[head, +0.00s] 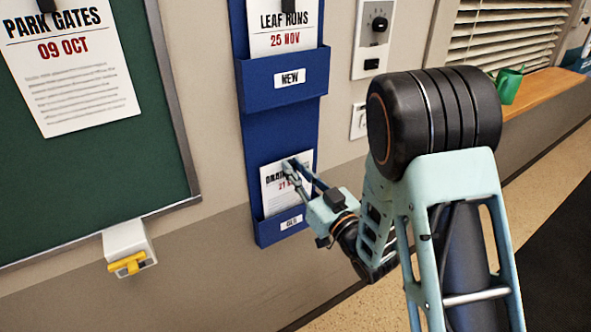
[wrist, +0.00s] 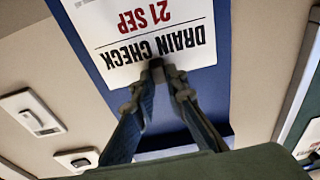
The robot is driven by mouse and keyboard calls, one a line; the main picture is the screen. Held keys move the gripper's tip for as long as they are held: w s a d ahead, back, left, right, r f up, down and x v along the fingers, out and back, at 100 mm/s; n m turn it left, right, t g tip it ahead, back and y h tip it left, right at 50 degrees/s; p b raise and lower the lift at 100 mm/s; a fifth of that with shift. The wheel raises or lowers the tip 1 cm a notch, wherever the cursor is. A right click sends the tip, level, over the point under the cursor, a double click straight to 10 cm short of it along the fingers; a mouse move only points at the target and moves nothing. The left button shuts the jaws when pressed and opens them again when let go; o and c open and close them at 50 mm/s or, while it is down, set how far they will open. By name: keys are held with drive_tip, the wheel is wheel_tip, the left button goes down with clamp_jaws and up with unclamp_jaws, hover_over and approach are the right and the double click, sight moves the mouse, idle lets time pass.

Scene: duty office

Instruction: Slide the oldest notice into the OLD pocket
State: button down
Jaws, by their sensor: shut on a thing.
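A DRAIN CHECK notice dated 21 SEP (head: 273,196) stands against a blue wall rack (head: 276,133). It also shows upside down in the wrist view (wrist: 140,30). Its lower part looks hidden behind the front of the lower pocket (head: 266,232), whose small label seems to read OLD. My gripper (head: 291,168) is shut on the notice's top edge, also in the wrist view (wrist: 166,75). A LEAF RUNS notice dated 25 NOV (head: 281,22) sits in the upper pocket labelled NEW (head: 262,92). A PARK GATES notice dated 09 OCT (head: 75,80) hangs on the green board (head: 60,190).
A white box with a yellow part (head: 128,248) juts out below the board. A dial panel (head: 374,38) and a switch plate (head: 358,121) are right of the rack.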

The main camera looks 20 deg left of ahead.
drive_tip(key=shift+f+b, duration=2.05)
drive_tip(key=shift+b, duration=0.05)
drive_tip(key=c, duration=1.8)
unclamp_jaws()
drive_tip(key=shift+c, duration=0.2)
